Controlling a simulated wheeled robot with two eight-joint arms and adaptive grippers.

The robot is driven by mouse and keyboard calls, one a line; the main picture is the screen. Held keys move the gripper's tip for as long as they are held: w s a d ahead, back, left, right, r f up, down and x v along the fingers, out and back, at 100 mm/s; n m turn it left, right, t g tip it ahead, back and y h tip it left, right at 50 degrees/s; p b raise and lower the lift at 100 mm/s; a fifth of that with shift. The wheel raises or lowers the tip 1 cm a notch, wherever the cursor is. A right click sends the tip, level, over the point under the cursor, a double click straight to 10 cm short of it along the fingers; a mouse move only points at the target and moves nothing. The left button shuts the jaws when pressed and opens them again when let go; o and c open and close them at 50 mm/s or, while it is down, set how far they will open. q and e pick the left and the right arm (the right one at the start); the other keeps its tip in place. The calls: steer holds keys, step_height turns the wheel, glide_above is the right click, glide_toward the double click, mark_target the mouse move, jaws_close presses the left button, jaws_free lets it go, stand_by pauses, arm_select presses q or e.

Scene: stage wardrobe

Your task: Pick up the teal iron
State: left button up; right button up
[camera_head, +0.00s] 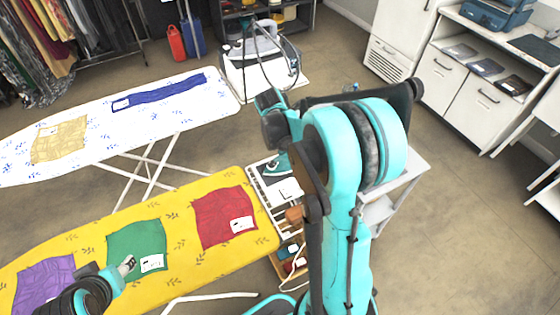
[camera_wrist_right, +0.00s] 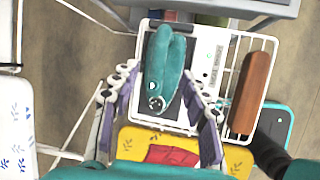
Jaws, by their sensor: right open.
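The teal iron (camera_head: 277,166) rests on a white wire rack (camera_head: 258,183) at the end of the yellow ironing board. In the right wrist view the iron (camera_wrist_right: 165,65) lies on a dark plate, its handle running up the picture. My right gripper (camera_wrist_right: 162,90) is open, with one finger on each side of the iron in that view; I cannot tell whether they touch it. In the head view my right arm hides part of the rack and the right fingers. My left gripper (camera_head: 127,265) is over the green cloth; its finger gap is too small to read.
The yellow board (camera_head: 180,203) carries red (camera_head: 224,218), green (camera_head: 135,243) and purple cloths. A brown block (camera_wrist_right: 250,92) sits beside the iron on the rack. A white board (camera_head: 60,120) stands behind, with another ironing station (camera_head: 262,75) at its end.

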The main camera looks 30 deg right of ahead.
steer(key=b, duration=0.3)
glide_above(286, 157)
steer(key=s+d, duration=0.1)
steer(key=d, duration=0.2)
steer(key=shift+n, duration=0.3)
step_height(286, 157, down, 8)
steer(key=shift+s+f, duration=0.1)
steer(key=shift+s, duration=0.05)
steer(key=shift+r, duration=0.2)
steer(key=shift+c, duration=0.9)
jaws_close()
